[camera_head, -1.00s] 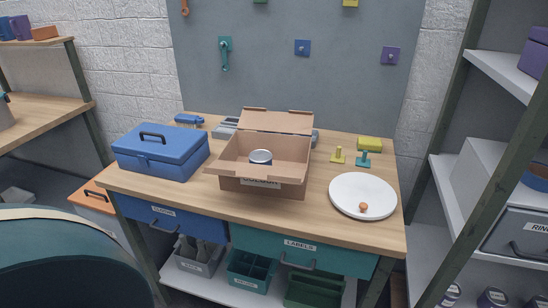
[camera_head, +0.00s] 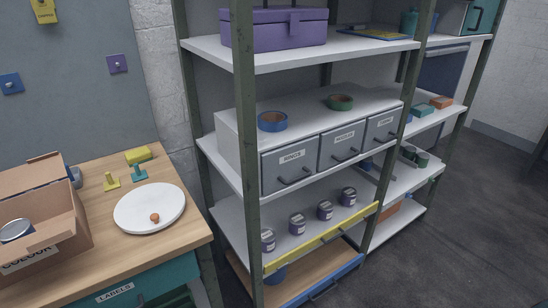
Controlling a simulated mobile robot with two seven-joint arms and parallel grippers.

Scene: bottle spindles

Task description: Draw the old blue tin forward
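A blue rounded thing (camera_head: 277,274) shows on the lowest level of the shelf rack, low in the middle of the view. The yellow-edged shelf above hides its upper part, so I cannot tell whether it is a tin. Several small tins with purple bodies, pale labels and grey lids stand upright in a slanting row on the yellow-edged shelf; the nearest tin (camera_head: 267,240) is at the left and the farthest tin (camera_head: 348,197) at the right. A round tin (camera_head: 15,231) with a pale lid sits in the open cardboard box at the left edge. Neither gripper shows.
The rack's green front post (camera_head: 244,140) stands close before the shelves. Above the tins are labelled grey drawers (camera_head: 290,172), tape rolls and a purple toolbox (camera_head: 274,28). The workbench at left holds a white plate (camera_head: 149,208). The floor (camera_head: 430,250) at right is clear.

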